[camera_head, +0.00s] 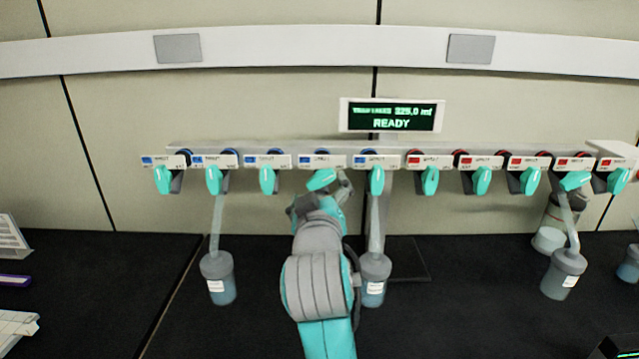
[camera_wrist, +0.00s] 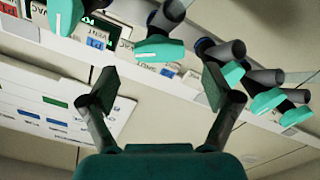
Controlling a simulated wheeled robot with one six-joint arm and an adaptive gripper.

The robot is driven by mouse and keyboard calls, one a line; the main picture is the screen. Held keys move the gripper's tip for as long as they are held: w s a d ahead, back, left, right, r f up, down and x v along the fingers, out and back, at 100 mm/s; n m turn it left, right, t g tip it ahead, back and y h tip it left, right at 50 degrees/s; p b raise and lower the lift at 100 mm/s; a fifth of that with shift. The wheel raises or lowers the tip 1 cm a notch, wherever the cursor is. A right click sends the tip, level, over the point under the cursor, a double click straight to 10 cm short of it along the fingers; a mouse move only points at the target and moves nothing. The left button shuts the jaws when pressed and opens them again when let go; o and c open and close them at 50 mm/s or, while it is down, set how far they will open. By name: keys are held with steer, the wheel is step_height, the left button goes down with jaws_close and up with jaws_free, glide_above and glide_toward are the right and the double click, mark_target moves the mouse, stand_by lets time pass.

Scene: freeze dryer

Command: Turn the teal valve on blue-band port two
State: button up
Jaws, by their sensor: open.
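A row of teal valves hangs from a manifold, with five blue-labelled ports at the left and several red-labelled ports at the right. The port numbers are too small to read in the head view, so I cannot tell which is port two. The fourth valve from the left (camera_head: 320,180) is tilted; the other blue-band valves hang nearly upright. My gripper (camera_head: 343,188) is just beside this tilted valve, partly hidden by my arm. In the wrist view my gripper (camera_wrist: 160,88) is open and empty, with a teal valve (camera_wrist: 160,50) beyond the gap between its fingers.
Flasks hang below the second (camera_head: 218,280) and fifth (camera_head: 374,285) ports from the left, and another (camera_head: 563,275) hangs at the right. A display (camera_head: 391,116) reading READY stands above the manifold. Neighbouring valves are close on both sides. The dark bench (camera_head: 110,270) is clear at left centre.

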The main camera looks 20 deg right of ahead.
steer(key=v, duration=0.7)
steer(key=shift+s, duration=0.25)
steer(key=s+f+n+y, duration=0.1)
steer(key=s+f, duration=0.3)
steer(key=f, duration=0.5)
steer(key=s+d+f+n+y, duration=0.1)
steer(key=s+f, duration=0.3)
steer(key=f, duration=0.5)
steer(key=s+f+y, duration=0.3)
steer(key=s+f, duration=0.2)
steer(key=f, duration=0.4)
steer(key=shift+d+f+n+g, duration=0.25)
steer(key=shift+f+n+g, duration=0.15)
steer(key=s+d+f+m, duration=0.1)
steer(key=s+f+m, duration=0.1)
steer(key=s, duration=1.2)
steer(key=s+d+f+m+g, duration=0.1)
steer(key=s+f+m, duration=0.2)
steer(key=s, duration=1.2)
steer(key=shift+s+d+f+g+y, duration=0.2)
steer(key=shift+s+f+g+y, duration=0.1)
steer(key=shift+f, duration=0.6)
